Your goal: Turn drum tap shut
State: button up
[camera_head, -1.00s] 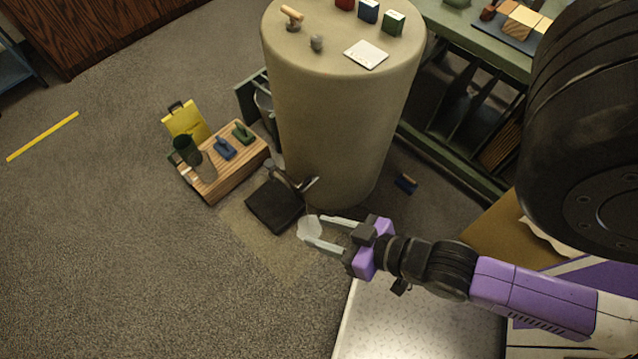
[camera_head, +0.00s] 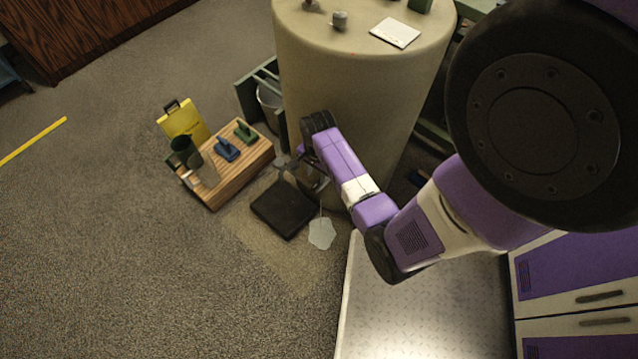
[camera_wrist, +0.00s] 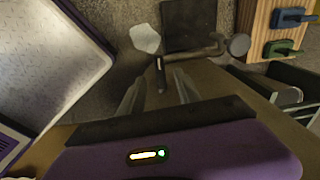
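The beige drum (camera_head: 350,85) stands upright at the centre of the head view. Its tap (camera_wrist: 205,52) shows in the wrist view as a metal pipe with a round end, and a thin dark-ended lever (camera_wrist: 160,72) points toward me. My gripper (camera_wrist: 159,84) is open, with one finger on each side of the lever; I cannot tell whether either touches it. In the head view my arm largely hides the gripper and tap. A pale puddle (camera_head: 321,234) lies on the floor beside a black square mat (camera_head: 278,213), with a thin trickle above it.
Green shelving is beside the drum. Carpet at the left is open.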

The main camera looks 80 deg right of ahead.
aim_at(319, 181)
jog(key=shift+s+d+m+y, duration=0.15)
jog(key=shift+d+m, duration=0.1)
jog(key=shift+d, duration=0.15)
jog(key=shift+s+d+m+y, duration=0.15)
jog(key=shift+d+m, duration=0.1)
jog(key=shift+d, duration=0.15)
jog(key=shift+f+b, duration=0.3)
notch_tip(319, 181, down, 7)
jog(key=shift+b, duration=1.15)
grip_shut()
